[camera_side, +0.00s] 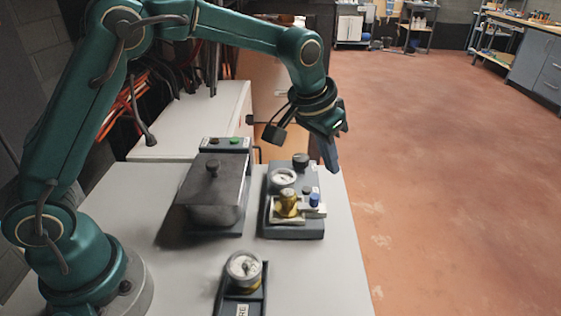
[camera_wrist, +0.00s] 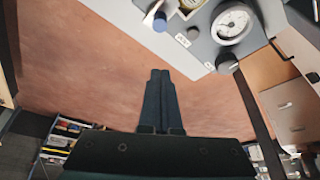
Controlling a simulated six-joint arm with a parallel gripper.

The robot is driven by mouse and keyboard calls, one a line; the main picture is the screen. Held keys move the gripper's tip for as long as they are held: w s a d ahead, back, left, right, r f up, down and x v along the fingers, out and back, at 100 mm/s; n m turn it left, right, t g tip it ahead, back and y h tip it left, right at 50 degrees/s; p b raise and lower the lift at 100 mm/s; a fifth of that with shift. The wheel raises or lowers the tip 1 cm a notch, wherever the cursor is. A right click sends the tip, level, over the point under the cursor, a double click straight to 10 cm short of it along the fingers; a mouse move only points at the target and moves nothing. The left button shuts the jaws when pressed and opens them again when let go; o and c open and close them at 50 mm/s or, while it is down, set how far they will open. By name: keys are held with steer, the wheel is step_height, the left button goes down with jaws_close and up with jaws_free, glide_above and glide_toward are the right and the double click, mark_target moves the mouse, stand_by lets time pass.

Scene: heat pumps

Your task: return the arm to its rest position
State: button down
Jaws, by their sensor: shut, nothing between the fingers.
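My gripper (camera_side: 331,165) is at the table's right edge in the side view, beside and above the far end of the gauge device (camera_side: 293,229). Its fingers point down and are closed together, with nothing between them. In the wrist view the shut fingers (camera_wrist: 159,78) show over the reddish floor. The device's dial (camera_wrist: 232,22), blue knob (camera_wrist: 160,21) and dark knob (camera_wrist: 227,63) show along the top of that view, apart from the fingers. My arm reaches over the table from the left.
A dark lidded box (camera_side: 213,192) with a knob on top stands left of the device. A smaller gauge unit (camera_side: 243,269) sits at the front. A white cabinet (camera_side: 188,125) stands behind the table. The floor (camera_side: 440,170) to the right is open.

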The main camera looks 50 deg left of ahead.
steer(key=s+a+r+n+t, duration=0.15)
steer(key=s+a+r, duration=0.35)
steer(key=s+r, duration=0.7)
steer(key=s+a+f, duration=0.2)
steer(key=s+f, duration=0.5)
steer(key=s, duration=0.5)
steer(key=shift+a+y, duration=0.15)
steer(key=shift+y, duration=0.15)
